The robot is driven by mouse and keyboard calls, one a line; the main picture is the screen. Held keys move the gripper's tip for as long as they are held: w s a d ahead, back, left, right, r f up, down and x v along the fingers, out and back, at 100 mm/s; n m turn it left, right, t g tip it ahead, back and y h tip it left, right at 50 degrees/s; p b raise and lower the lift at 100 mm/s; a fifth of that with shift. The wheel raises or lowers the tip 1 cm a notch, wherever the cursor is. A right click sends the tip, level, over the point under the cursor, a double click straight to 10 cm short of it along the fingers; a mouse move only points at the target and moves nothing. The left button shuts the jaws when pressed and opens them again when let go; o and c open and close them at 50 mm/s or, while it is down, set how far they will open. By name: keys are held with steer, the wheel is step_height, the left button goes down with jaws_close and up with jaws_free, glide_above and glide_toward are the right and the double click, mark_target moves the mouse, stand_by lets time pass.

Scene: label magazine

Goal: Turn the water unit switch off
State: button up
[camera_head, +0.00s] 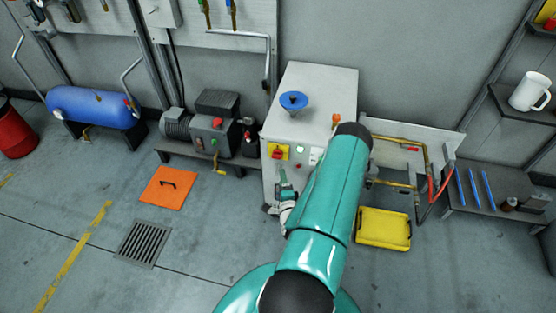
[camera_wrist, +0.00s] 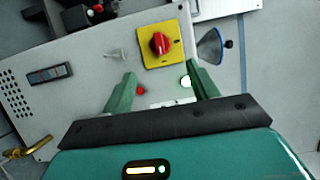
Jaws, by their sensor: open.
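The water unit (camera_head: 310,85) is a grey cabinet against the wall. Its switch is a red rotary knob (camera_head: 277,152) on a yellow square plate on the front panel. In the wrist view the red knob (camera_wrist: 161,43) is near the top middle, on its yellow plate (camera_wrist: 177,58). My gripper (camera_wrist: 162,70) is open and empty, its two green fingers spread on either side below the plate in the picture. In the head view my gripper (camera_head: 284,186) is in front of the panel, below the knob. I see no contact with the knob.
Beside the switch are a lit pale-green lamp (camera_wrist: 186,81) and a red button (camera_wrist: 140,90). A blue funnel (camera_head: 293,101) is on top of the cabinet. A motor pump (camera_head: 207,130) stands left, a yellow case (camera_head: 384,229) right. An orange floor plate (camera_head: 168,189) lies left.

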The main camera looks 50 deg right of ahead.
mark_target(278, 158)
steer(key=x, duration=1.1)
steer(key=c, duration=1)
